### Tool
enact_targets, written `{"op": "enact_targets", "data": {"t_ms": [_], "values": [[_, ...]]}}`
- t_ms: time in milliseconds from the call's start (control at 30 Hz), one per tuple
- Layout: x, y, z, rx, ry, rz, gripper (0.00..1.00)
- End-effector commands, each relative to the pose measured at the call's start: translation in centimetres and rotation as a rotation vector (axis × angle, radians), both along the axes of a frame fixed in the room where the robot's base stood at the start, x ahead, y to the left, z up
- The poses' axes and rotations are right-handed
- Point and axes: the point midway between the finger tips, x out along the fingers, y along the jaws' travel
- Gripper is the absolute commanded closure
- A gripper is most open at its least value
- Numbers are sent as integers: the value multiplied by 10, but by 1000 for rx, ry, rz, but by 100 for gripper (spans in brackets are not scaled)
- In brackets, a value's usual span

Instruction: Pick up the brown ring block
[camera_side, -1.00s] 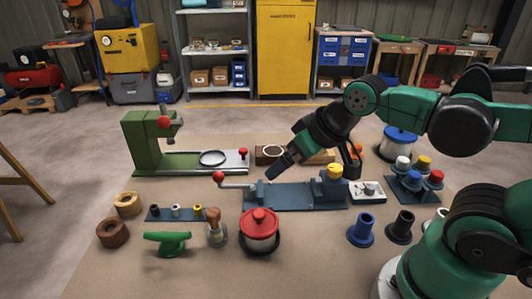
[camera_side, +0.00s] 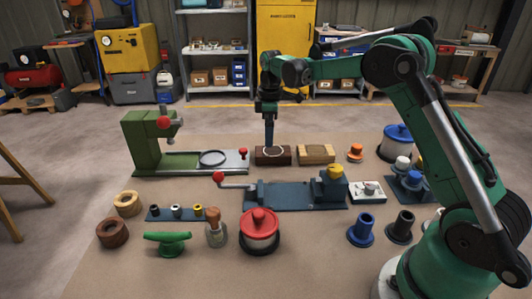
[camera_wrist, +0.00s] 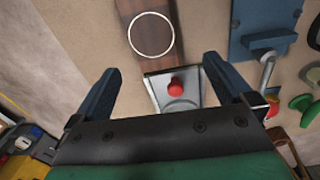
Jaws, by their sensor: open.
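The brown ring block (camera_side: 261,160) is a dark brown wooden block with a pale ring on its top. It lies flat on the mat in the side view. My gripper (camera_side: 270,146) points down and its fingers overlap the block's rear part in that view; I see no contact. In the wrist view the block (camera_wrist: 150,36) lies ahead of the fingertips, a little to the left of the middle. My gripper (camera_wrist: 161,67) is open there, with its two blue fingers wide apart and no block between them.
A green press with a steel plate (camera_side: 190,162) and red knob (camera_side: 243,154) stands left of the block; the knob shows between my fingers in the wrist view (camera_wrist: 176,87). A lighter wooden block (camera_side: 316,153) lies just right. A blue vise (camera_side: 295,196) stands in front.

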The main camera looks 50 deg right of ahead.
Motion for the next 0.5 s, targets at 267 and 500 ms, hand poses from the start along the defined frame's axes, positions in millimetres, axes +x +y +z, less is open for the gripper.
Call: {"op": "enact_targets", "data": {"t_ms": [267,500], "values": [[4,-11,-29,11,40,53,0],[4,-10,-62,11,37,52,0]]}}
